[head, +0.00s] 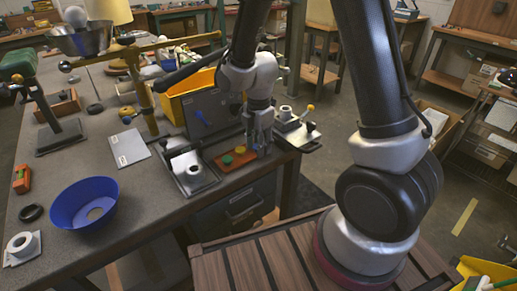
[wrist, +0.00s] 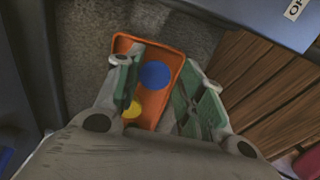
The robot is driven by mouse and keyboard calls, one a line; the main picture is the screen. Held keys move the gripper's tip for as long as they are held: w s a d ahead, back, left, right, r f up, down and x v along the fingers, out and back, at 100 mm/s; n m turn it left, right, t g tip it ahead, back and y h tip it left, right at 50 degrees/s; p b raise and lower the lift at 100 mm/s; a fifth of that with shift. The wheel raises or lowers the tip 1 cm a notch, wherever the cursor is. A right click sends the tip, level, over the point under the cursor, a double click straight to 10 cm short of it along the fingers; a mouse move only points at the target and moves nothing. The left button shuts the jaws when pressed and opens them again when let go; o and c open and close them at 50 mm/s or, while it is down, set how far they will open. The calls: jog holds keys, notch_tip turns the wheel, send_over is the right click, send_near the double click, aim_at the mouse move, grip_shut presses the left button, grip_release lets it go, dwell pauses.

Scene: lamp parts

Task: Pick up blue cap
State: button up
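The blue cap (wrist: 155,74) is a round disc lying in a shallow orange tray (wrist: 127,45). In the wrist view it shows between the two fingers of my gripper (wrist: 162,67), which are apart with nothing held. A yellow cap (wrist: 132,109) lies in the same tray, nearer the gripper's palm. In the head view my gripper (head: 262,150) points down over the tray's right end (head: 245,168). There the green cap (head: 227,160) and the yellow cap (head: 240,149) show, while the blue cap is hidden behind my gripper.
A grey plate with a white ring (head: 193,173) lies left of the tray. A dark toolbox panel (head: 212,114) and a yellow bin (head: 190,100) stand behind it. A blue bowl (head: 83,205) sits at the front left. The table's front edge is close to the tray.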

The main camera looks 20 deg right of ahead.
jog(key=shift+w, duration=0.15)
jog(key=shift+c, duration=1.2)
